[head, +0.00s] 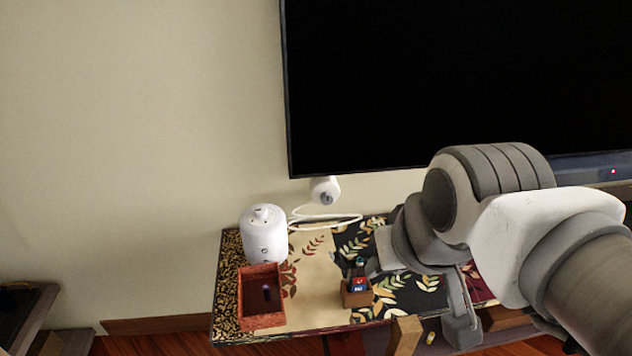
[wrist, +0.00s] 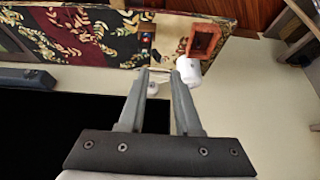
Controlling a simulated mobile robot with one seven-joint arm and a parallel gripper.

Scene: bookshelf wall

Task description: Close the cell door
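No cell door can be made out for certain in either view. A light wooden piece (head: 405,335) stands at the front edge of the patterned tabletop, below my arm; I cannot tell whether it is part of a door. My gripper (wrist: 160,75) is open and empty in the wrist view, its two fingers apart. In the head view my gripper (head: 370,264) is over the tabletop (head: 322,270), close to the small brown box, and partly hidden by my own wrist. The front below the tabletop is mostly hidden.
A small brown box (head: 356,298) holds little coloured items. A black screen (head: 450,80) hangs above. Wall at left is bare.

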